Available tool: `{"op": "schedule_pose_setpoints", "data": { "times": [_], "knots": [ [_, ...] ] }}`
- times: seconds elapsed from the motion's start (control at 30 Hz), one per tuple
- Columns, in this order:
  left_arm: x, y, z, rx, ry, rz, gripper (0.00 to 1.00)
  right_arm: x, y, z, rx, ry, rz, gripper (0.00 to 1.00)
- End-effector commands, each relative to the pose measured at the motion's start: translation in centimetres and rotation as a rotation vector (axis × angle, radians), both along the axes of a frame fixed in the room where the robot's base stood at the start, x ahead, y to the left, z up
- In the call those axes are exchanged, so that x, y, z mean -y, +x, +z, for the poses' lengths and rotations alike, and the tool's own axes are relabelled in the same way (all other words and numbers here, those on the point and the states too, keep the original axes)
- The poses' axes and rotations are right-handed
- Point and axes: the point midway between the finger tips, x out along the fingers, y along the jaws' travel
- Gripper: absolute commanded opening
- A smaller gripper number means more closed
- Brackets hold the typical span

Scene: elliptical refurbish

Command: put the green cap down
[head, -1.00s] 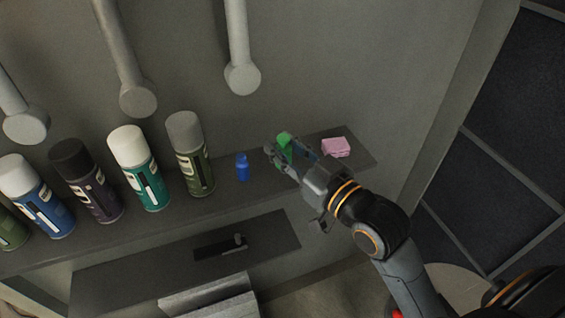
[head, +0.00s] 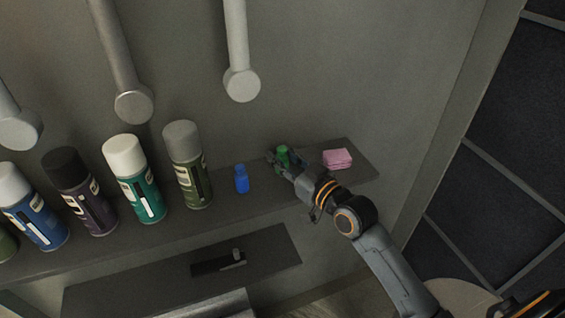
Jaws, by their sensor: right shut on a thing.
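The green cap (head: 283,152) is between the fingers of my right gripper (head: 284,160), over the right part of the upper shelf (head: 225,196). The gripper is shut on it, and the fingers hide part of the cap. I cannot tell whether the cap touches the shelf. My left gripper is not in view.
A small blue bottle-like piece (head: 241,180) stands left of the gripper, and a pink block (head: 337,159) lies to its right. Several spray cans, such as an olive one (head: 188,165), line the shelf's left. A lower shelf (head: 130,286) holds a dark item (head: 218,262).

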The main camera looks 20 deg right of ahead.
Motion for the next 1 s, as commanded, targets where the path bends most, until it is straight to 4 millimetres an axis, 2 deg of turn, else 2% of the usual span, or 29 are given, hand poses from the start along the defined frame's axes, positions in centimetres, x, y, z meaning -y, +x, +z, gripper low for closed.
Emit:
{"op": "schedule_pose_setpoints", "data": {
  "times": [0.03, 0.13, 0.53, 0.57, 0.63, 0.67, 1.0],
  "knots": [
    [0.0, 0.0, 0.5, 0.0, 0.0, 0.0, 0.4, 0.0, -0.1, -0.9, -0.008, -0.002, 0.0, 0.15],
    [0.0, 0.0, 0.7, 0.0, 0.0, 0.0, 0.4, 0.0, -0.1, -1.8, -0.004, -0.001, 0.0, 0.15],
    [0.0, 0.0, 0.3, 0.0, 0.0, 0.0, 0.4, -0.1, -0.1, -2.4, -0.002, -0.001, 0.0, 0.15],
    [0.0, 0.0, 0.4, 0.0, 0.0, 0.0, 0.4, -0.1, -0.1, -2.3, -0.001, 0.0, 0.0, 0.33],
    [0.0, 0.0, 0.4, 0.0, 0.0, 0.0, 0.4, -0.1, -0.1, -2.3, -0.002, -0.001, 0.0, 0.47],
    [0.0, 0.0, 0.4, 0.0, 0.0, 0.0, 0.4, -0.1, -0.1, -2.3, -0.002, -0.001, 0.0, 0.5],
    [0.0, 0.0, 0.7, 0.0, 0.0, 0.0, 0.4, -0.1, -0.1, -1.8, -0.001, 0.001, 0.0, 0.5]
  ]
}}
